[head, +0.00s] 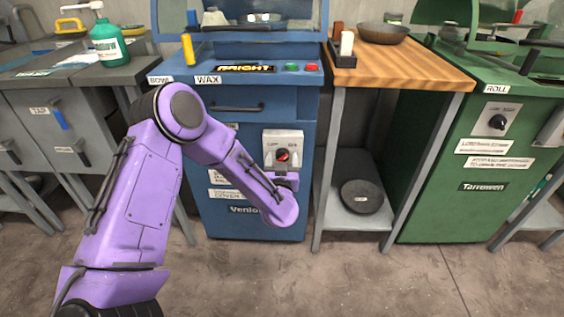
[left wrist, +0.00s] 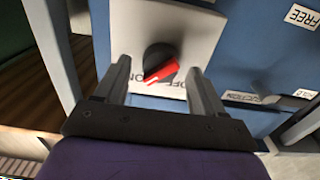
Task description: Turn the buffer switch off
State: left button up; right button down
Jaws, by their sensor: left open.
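A black rotary switch with a red pointer (head: 283,155) sits on a light plate on the front of the blue machine (head: 225,215). The switch also shows close up in the left wrist view (left wrist: 157,58). Its plate carries OFF and ON lettering, partly hidden. I cannot tell which word the pointer marks. My left gripper (head: 283,173) is at the lower part of the plate. In the left wrist view its two fingers (left wrist: 158,66) are open, one on each side of the knob. I cannot tell whether they touch it. My right gripper is not in view.
A green machine (head: 440,150) at right has another black knob (head: 498,122). A wooden-topped stand (head: 405,65) with a dark bowl (head: 382,33) is between the machines. A dark round piece (head: 362,196) lies on its lower shelf. The floor in front is clear.

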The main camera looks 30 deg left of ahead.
pick_arm(q)
jog(key=shift+w+a, duration=0.15)
jog(key=shift+w, duration=0.15)
jog(key=c, duration=1)
jog(key=n+p, duration=0.1)
jog(key=n, duration=0.2)
jog(key=shift+s+n, duration=0.1)
jog(key=shift+n, duration=0.3)
jog(key=n, duration=0.4)
jog(key=shift+a+f+n, duration=0.1)
jog(key=shift+n, duration=0.2)
jog(key=n, duration=0.4)
jog(key=shift+s+f, duration=0.1)
jog(key=n+b, duration=0.1)
jog(key=n, duration=0.4)
jog(key=shift+f, duration=0.15)
jog(key=shift+n, duration=0.3)
